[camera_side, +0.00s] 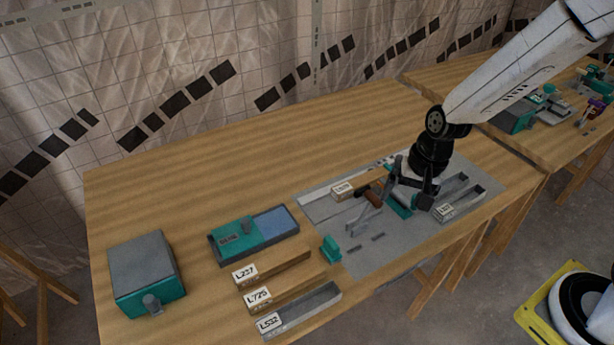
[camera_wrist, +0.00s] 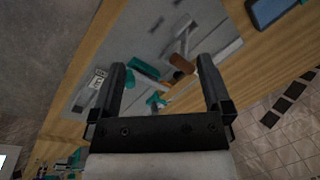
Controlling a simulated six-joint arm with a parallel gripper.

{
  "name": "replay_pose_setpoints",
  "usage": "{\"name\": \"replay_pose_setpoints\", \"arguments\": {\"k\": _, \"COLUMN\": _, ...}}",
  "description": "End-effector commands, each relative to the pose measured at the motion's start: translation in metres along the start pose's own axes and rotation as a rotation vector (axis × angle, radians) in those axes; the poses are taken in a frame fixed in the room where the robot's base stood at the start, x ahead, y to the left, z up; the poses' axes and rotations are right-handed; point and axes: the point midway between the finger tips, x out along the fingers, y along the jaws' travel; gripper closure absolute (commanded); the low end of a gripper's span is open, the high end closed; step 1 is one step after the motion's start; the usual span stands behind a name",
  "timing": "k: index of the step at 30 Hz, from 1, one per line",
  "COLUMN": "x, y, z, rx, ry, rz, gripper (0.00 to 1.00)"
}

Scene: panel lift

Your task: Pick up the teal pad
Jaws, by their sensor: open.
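A long teal piece (camera_side: 399,205), which looks like the teal pad, lies on the grey plate (camera_side: 350,255) just below my gripper (camera_side: 410,188). My gripper partly hides it in the side view. In the wrist view the teal pad (camera_wrist: 144,68) shows between the two spread fingers of my gripper (camera_wrist: 162,64), nearer the left finger. The gripper is open and holds nothing. I cannot tell how high the fingertips are above the pad.
A grey lever with a brown grip (camera_side: 374,199) stands close left of my gripper. Labelled wooden block (camera_side: 352,187) and metal channel (camera_side: 458,208) flank it. A small teal block (camera_side: 330,249) stands at the plate's front left. A teal box (camera_side: 147,275) sits far left.

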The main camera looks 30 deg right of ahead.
Motion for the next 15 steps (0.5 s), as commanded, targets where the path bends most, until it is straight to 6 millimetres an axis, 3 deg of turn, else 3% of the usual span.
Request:
{"name": "replay_pose_setpoints", "arguments": {"k": 9, "x": 0.055, "y": -0.056, "z": 0.002, "rx": 0.525, "ry": -0.155, "rz": -0.017, "gripper": 0.00}}
{"name": "replay_pose_setpoints", "arguments": {"k": 15, "x": 0.083, "y": -0.082, "z": 0.006, "rx": 0.782, "ry": -0.232, "rz": -0.010, "gripper": 0.00}}
